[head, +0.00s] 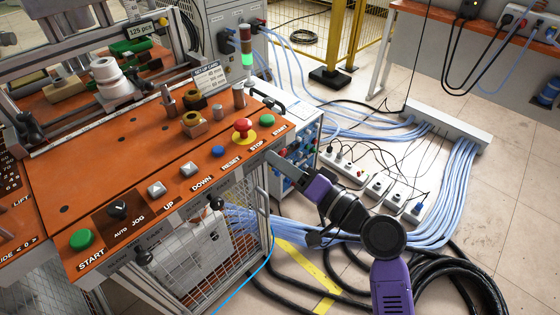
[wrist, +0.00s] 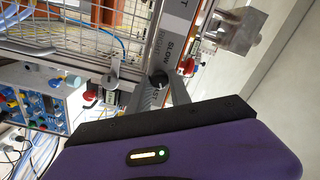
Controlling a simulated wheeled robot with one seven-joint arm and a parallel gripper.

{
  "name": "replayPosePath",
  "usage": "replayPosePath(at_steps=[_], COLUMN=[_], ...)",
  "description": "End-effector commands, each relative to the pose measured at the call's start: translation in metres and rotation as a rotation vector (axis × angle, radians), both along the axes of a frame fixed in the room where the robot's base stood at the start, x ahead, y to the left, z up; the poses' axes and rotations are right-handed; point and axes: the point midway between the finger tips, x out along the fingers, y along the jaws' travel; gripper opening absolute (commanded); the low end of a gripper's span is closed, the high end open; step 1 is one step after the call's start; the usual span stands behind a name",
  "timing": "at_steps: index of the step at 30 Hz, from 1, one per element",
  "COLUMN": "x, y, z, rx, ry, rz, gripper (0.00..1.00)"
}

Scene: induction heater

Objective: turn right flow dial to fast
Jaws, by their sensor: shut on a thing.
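The right flow dial (wrist: 159,80) is a small dark knob on the front strip, seen between my fingertips in the wrist view. The word SLOW is printed beside it; its pointer is too small to read. My gripper (head: 273,158) is shut on this dial at the right front end of the orange-topped machine. My fingers hide the dial in the head view. Two other black dials, one at the left (head: 143,256) and one in the middle (head: 216,203), stick out of the same strip, apart from my gripper.
The orange panel (head: 120,165) carries push buttons and a red emergency stop (head: 244,127) near my gripper. A blue-fronted instrument box (head: 298,150) stands close behind my fingers. Power strips (head: 380,185) and bundled cables lie on the floor to the right.

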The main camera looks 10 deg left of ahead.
Motion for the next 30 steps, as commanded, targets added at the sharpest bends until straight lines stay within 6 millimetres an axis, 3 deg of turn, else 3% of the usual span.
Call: replayPosePath(at_steps=[9,10,13,23,30], x=[0.0,0.0,0.0,-0.001,-0.02], y=[-0.001,-0.001,-0.001,-0.002,-0.027], z=[-0.001,-0.001,-0.001,0.0,-0.001], rx=[0.002,0.001,0.001,0.0,0.0], ry=[0.003,0.002,0.002,0.001,0.001], rz=[-0.001,-0.001,-0.001,-0.001,-0.005], gripper=[0.0,0.28,0.45,0.45,0.45])
